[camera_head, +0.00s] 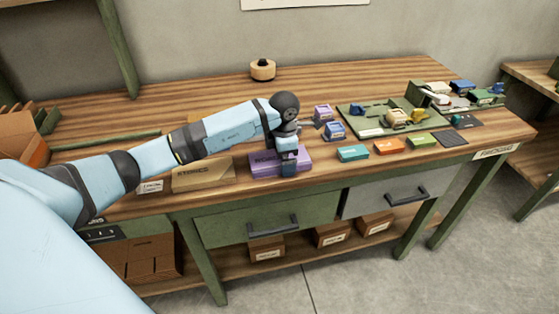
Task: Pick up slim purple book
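The slim purple book (262,165) lies flat on the wooden workbench near its front edge, with dark lettering on its side. My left gripper (288,170) points down at the right part of the book, over or against it. The gripper hides part of the book. Its fingers are too small and dark to tell whether they are open or shut, or whether they touch the book. The book appears to rest on the bench. My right gripper is not in view.
A tan box marked STORES (207,174) lies left of the book, under my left arm. Teal (353,153), orange (388,147) and green (422,140) blocks lie to the right. A green tray (362,128) with small items stands behind them. A round wooden item (262,69) stands at the back.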

